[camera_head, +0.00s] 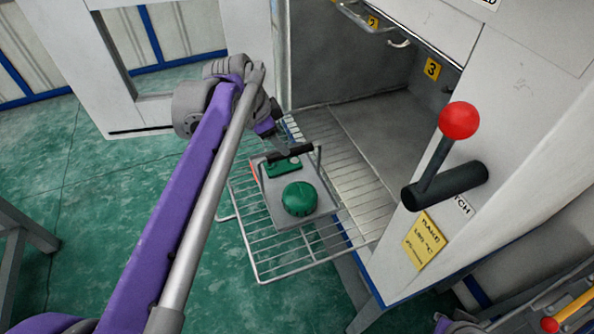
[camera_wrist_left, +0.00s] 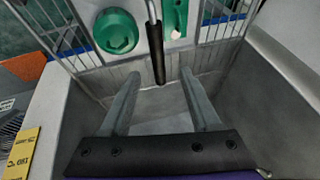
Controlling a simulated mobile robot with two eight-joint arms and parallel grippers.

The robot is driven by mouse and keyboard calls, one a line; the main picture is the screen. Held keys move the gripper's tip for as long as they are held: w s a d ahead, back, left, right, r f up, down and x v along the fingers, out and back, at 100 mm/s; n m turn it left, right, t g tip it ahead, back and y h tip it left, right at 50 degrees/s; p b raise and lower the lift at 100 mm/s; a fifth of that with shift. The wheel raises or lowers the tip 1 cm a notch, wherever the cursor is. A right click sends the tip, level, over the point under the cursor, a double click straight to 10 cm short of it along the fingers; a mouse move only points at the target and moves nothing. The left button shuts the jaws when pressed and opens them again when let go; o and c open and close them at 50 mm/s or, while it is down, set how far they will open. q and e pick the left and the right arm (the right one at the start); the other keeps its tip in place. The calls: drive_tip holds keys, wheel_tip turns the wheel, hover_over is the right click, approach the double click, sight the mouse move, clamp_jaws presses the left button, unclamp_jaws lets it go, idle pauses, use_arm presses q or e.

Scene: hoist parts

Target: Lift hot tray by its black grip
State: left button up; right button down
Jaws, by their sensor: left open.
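The grey tray (camera_head: 270,206) rests on a wire rack pulled out of the oven. It carries a round green part (camera_head: 299,199) and a flat green part (camera_head: 283,166); both also show in the wrist view. The tray's black grip (camera_head: 291,153) spans above it on a thin metal bar. In the left wrist view the black grip (camera_wrist_left: 156,52) points lengthwise, its near end appearing between the fingertips. My left gripper (camera_wrist_left: 159,76) is open and empty, close to the grip; contact cannot be told. In the head view, the left gripper (camera_head: 279,143) is partly hidden by its wrist. My right gripper is not seen.
The wire rack (camera_head: 262,258) sticks out from the open oven chamber (camera_head: 375,130). To its right are a lever with a red knob (camera_head: 459,120) and a yellow note (camera_head: 424,240). The open door (camera_head: 118,80) stands left. Green floor is clear below the rack.

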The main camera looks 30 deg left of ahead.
use_arm(q)
drive_tip(key=x, duration=0.4)
drive_tip(key=shift+s, duration=0.2)
drive_tip(key=x, duration=0.5)
drive_tip(key=shift+s+r, duration=0.1)
drive_tip(key=shift+f, duration=0.25)
clamp_jaws()
idle(0.4)
idle(1.1)
